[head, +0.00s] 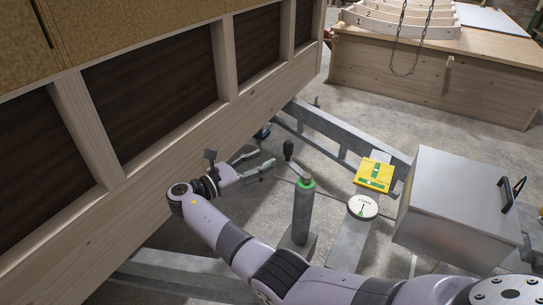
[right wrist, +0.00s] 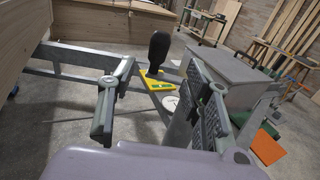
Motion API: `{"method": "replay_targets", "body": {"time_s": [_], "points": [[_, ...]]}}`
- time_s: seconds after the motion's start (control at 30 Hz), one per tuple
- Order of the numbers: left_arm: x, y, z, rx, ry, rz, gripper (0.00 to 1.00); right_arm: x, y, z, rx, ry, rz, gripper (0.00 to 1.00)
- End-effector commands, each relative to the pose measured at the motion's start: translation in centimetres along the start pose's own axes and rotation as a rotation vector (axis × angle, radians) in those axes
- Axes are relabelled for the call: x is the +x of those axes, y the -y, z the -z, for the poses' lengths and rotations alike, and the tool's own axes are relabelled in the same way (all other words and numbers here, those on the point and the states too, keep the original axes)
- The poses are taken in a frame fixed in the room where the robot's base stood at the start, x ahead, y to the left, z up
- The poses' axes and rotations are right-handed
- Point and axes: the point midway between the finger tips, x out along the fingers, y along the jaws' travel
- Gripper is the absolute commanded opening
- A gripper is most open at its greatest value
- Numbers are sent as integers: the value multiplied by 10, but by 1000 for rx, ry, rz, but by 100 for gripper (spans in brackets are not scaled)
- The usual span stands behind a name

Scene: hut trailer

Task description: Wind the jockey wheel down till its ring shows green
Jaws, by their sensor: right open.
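The jockey wheel's grey post (head: 303,215) stands upright near the middle of the head view, with a green ring (head: 307,183) around its top. Its crank handle carries an upright black knob (head: 288,149), to the left of the post. My right gripper (head: 255,164) is open and empty, left of the knob and apart from it. In the right wrist view the black knob (right wrist: 158,50) stands beyond and between the spread fingers (right wrist: 158,105). The wheel at the post's foot is hidden. My left gripper is not in view.
A yellow plate with a green strip (head: 374,174) and a round white dial (head: 362,207) sit on the grey frame. A metal box (head: 440,205) stands to the right. The wooden wall (head: 170,165) runs along the left. A wooden bench (head: 430,75) stands behind, across clear floor.

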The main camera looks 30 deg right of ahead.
Motion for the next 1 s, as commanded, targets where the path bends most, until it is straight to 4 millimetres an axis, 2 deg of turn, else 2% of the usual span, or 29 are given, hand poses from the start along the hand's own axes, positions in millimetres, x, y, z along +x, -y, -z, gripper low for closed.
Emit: {"method": "replay_targets", "body": {"time_s": [0.33, 0.47, 0.57, 0.67, 0.7, 0.8, 0.9, 1.0], "points": [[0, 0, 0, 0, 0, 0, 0, -6, 0, 0, 0, 1, 1, 45], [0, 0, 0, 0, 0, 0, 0, -4, 4, 8, 17, -19, 0, 37], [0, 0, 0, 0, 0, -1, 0, 4, 17, 37, 87, -100, 0, 31], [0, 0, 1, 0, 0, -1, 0, 14, 43, 86, 234, -245, 11, 24], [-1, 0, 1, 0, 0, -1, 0, 16, 57, 107, 310, -316, 21, 21], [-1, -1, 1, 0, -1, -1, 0, 19, 90, 153, 507, -486, 63, 15], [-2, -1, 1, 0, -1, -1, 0, 15, 119, 183, 682, -627, 111, 8], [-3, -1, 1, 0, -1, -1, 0, 16, 134, 192, 855, -726, 112, 1]]}}
